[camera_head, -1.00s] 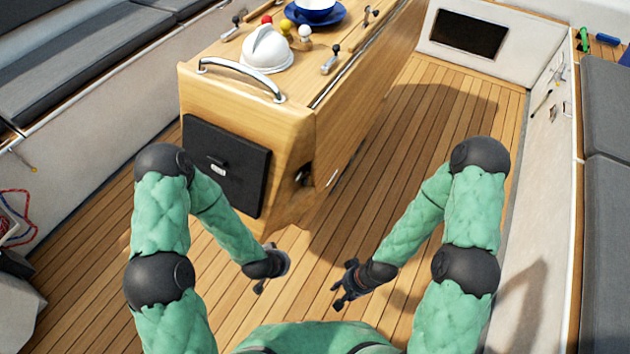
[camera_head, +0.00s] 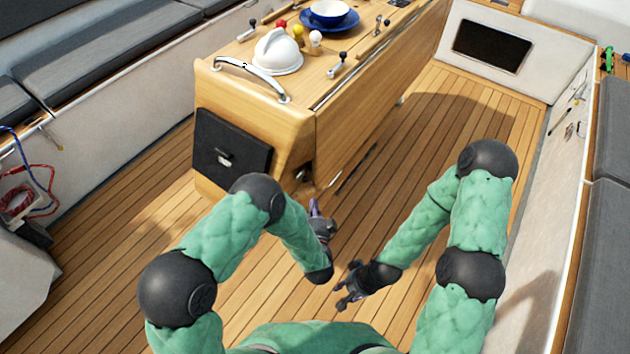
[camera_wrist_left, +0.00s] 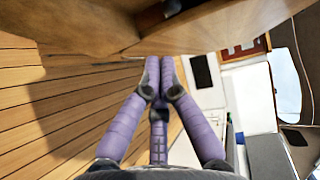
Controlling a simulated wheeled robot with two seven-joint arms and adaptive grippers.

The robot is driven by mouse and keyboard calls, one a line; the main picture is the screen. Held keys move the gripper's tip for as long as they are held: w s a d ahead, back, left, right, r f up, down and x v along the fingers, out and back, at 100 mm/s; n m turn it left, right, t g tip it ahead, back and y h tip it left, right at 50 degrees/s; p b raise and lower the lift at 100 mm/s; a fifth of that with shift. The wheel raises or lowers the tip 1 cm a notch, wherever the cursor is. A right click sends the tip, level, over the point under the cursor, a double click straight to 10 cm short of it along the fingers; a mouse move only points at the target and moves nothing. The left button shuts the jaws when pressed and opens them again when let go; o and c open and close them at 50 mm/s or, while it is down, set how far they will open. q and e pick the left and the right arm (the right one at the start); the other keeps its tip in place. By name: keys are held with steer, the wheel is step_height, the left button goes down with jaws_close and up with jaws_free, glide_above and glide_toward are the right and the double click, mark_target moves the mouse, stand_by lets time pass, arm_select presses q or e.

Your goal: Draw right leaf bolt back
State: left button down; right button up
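The wooden table (camera_head: 255,118) has a long leaf (camera_head: 375,85) hanging down its right side. A small fitting with a dark knob (camera_head: 338,66) sits on top near that leaf. A dark fitting or recess (camera_head: 304,172) shows low on the table's end. I cannot tell which is the right leaf bolt. My left gripper (camera_head: 315,207) is just below and right of that recess, apart from it. In the left wrist view its purple fingers (camera_wrist_left: 159,76) are together with nothing between them, under a wooden edge. My right gripper (camera_head: 345,300) hangs low over the floor; its finger opening is unclear.
A black panel with a latch (camera_head: 232,145) and a metal handrail (camera_head: 250,75) are on the table's end. A white compass dome (camera_head: 277,52) and a blue plate with a bowl (camera_head: 328,15) are on top. The floor (camera_head: 430,130) is clear at right.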

arm_select(q)
steer(key=shift+s+d+r+m+t+y, duration=0.2)
steer(key=shift+r+m+t, duration=0.1)
steer(key=shift+r, duration=0.2)
steer(key=shift+s+d+r+m+t+y, duration=0.1)
steer(key=shift+d+r+m+t, duration=0.15)
steer(key=shift+r, duration=0.25)
steer(key=shift+w, duration=0.1)
steer(key=b, duration=0.4)
glide_toward(312, 171)
steer(key=w, duration=0.4)
steer(key=shift+a+f, duration=0.1)
steer(key=shift+f, duration=0.2)
steer(key=shift+w, duration=0.65)
steer(key=s+a+p, duration=0.1)
steer(key=s, duration=0.1)
steer(key=s+a, duration=0.2)
steer(key=shift+p, duration=0.4)
